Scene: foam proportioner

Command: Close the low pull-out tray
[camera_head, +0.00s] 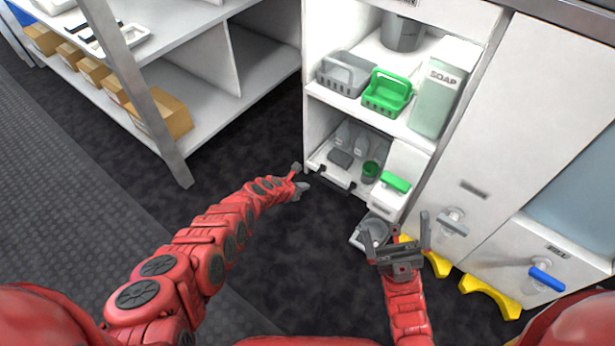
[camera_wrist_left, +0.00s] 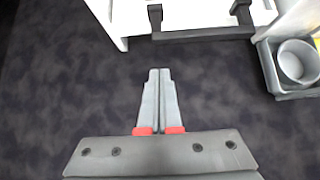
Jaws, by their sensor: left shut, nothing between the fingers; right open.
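The low pull-out tray (camera_head: 334,178) is at the bottom of the white cabinet, holding grey items, a dark block and a green cup. How far out it stands is hard to tell. In the left wrist view its white front (camera_wrist_left: 205,14) carries a dark bar handle (camera_wrist_left: 205,35). My left gripper (camera_head: 304,186) is low over the floor near the tray's left front corner. Its fingers (camera_wrist_left: 160,72) are shut and empty, apart from the handle and pointing toward the front. My right gripper (camera_head: 398,228) is open and empty, to the right of the tray.
A grey round bowl in a square holder (camera_head: 370,236) stands beside my right gripper. A white box with a green handle (camera_head: 392,190) is right of the tray. Yellow feet (camera_head: 490,296) stick out at right. Dark floor (camera_head: 300,260) is clear in front.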

